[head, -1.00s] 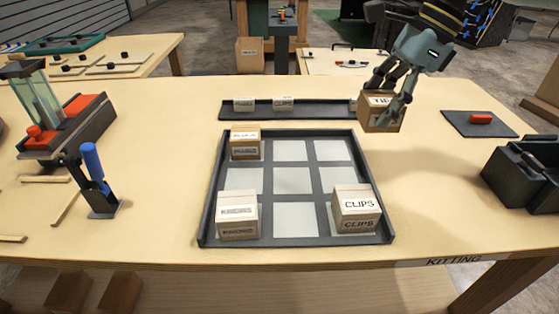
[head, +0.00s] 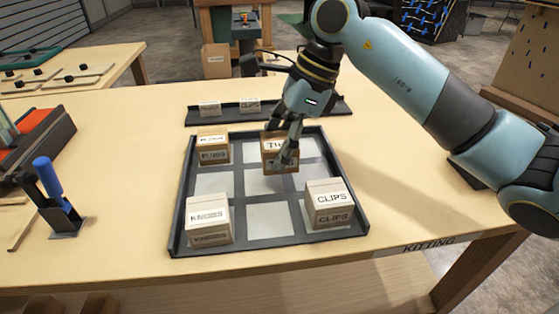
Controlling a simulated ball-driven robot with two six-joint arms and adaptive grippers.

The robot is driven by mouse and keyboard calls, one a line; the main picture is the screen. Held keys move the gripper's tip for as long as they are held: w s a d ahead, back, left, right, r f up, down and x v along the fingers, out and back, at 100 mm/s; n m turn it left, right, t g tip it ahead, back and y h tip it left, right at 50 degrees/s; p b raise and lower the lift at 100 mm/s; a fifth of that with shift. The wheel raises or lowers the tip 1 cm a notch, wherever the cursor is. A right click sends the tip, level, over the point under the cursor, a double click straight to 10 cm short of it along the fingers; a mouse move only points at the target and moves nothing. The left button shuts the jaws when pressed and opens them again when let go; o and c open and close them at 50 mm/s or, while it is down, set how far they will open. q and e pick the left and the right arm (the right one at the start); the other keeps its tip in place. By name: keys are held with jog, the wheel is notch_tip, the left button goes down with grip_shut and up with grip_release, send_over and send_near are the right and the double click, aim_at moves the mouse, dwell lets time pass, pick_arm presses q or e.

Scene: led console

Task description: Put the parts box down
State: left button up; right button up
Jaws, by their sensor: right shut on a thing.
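The parts box (head: 272,161), a brown box with a label that begins "TI", is in my right gripper (head: 283,152). The gripper is shut on it from above and the right. The box is over the middle of the dark-rimmed tray (head: 180,212), which is marked with pale squares. I cannot tell whether its underside touches the tray. The fingers hide part of its front and label. My left gripper is not in view.
In the tray stand a plugs box (head: 213,147) at back left, a knobs box (head: 209,222) at front left and a clips box (head: 329,204) at front right. A dark rack (head: 230,115) with small cards lies behind the tray. A blue-handled tool (head: 50,196) stands at left.

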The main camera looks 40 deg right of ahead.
notch_tip(320, 180, down, 4)
jog(key=shift+s+r, duration=0.1)
jog(key=shift+r, duration=0.1)
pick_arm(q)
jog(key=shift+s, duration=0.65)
pick_arm(e)
jog(key=shift+f, duration=0.2)
jog(key=o, duration=1.2)
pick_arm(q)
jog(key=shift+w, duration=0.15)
pick_arm(e)
jog(key=shift+r, duration=0.15)
jog(key=shift+d+r, duration=0.15)
jog(key=shift+r, duration=0.05)
jog(key=v, duration=1.1)
jog(key=shift+r, duration=0.3)
